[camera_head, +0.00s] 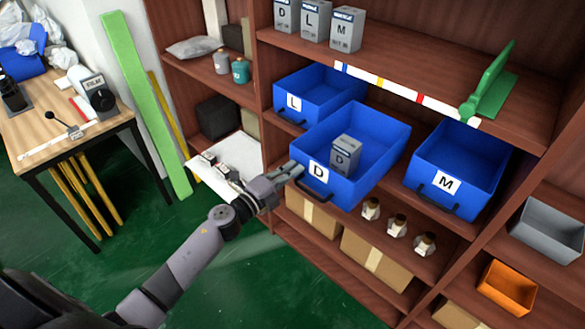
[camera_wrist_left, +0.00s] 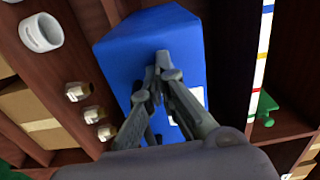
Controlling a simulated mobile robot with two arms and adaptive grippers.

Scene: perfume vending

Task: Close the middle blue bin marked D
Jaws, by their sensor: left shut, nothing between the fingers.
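The middle blue bin marked D (camera_head: 372,178) sticks out of the shelf past the bins on either side. A grey box marked D (camera_head: 345,155) stands inside it. A dark handle (camera_head: 313,187) is on its front below the white D label. My left gripper (camera_head: 297,170) is shut and empty, its tips at the left part of the bin's front, beside the label. In the left wrist view the shut fingers (camera_wrist_left: 162,62) lie in front of the blue bin (camera_wrist_left: 125,45); I cannot tell whether they touch it. My right gripper is not in view.
Blue bins marked L (camera_head: 330,82) and M (camera_head: 477,165) flank it. Several small bottles (camera_head: 397,225) and cardboard boxes (camera_head: 376,262) are below. Grey boxes (camera_head: 347,30) stand above, with a green bracket (camera_head: 490,85) at right. A wooden table (camera_head: 105,108) is at left.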

